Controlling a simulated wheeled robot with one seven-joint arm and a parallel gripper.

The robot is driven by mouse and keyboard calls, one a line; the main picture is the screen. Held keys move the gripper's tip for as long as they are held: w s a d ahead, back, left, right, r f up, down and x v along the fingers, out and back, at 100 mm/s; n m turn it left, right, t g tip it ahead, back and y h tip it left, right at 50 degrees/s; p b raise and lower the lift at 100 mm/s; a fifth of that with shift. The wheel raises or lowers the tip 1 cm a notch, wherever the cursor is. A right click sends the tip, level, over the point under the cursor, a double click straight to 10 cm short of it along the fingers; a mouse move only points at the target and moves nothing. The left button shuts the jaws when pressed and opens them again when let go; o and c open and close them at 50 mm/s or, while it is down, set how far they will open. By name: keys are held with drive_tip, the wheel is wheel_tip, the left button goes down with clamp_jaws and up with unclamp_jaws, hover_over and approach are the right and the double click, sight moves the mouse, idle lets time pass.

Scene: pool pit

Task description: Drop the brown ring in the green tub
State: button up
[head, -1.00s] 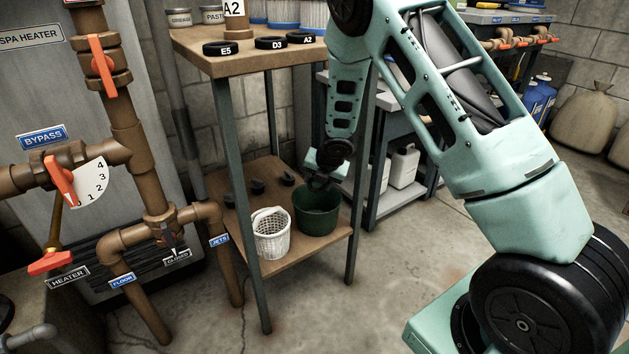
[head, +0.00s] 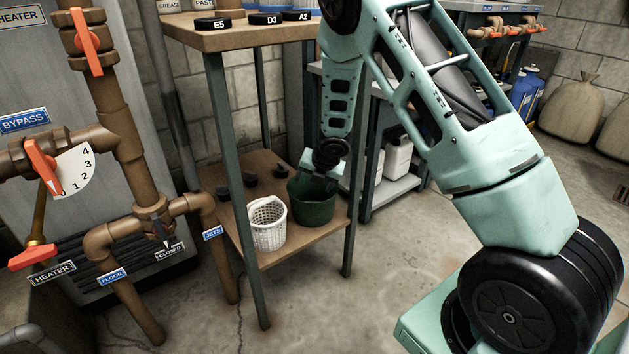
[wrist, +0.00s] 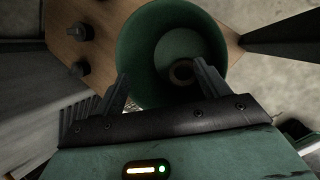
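The green tub (head: 313,212) stands on the lower shelf of the stand, right of a white basket. My gripper (head: 317,184) is at the tub's mouth and hides part of its rim. In the wrist view the round green tub (wrist: 138,38) lies beyond the fingers. My gripper (wrist: 160,70) is open there, its two fingers wide apart with nothing touching them. The brown ring (wrist: 181,72) shows inside the tub, small and apart from the fingers, seemingly on its floor. The head view does not show the ring.
The white basket (head: 268,224) stands close to the tub's left. The stand's front legs (head: 233,200) rise around the shelf. Black discs marked E5 (head: 213,24) and others lie on the top board.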

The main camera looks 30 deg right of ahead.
drive_tip(key=shift+r, duration=0.1)
idle(0.4)
wheel_tip(320, 180, up, 7)
drive_tip(key=p, duration=0.6)
drive_tip(key=shift+p, duration=0.35)
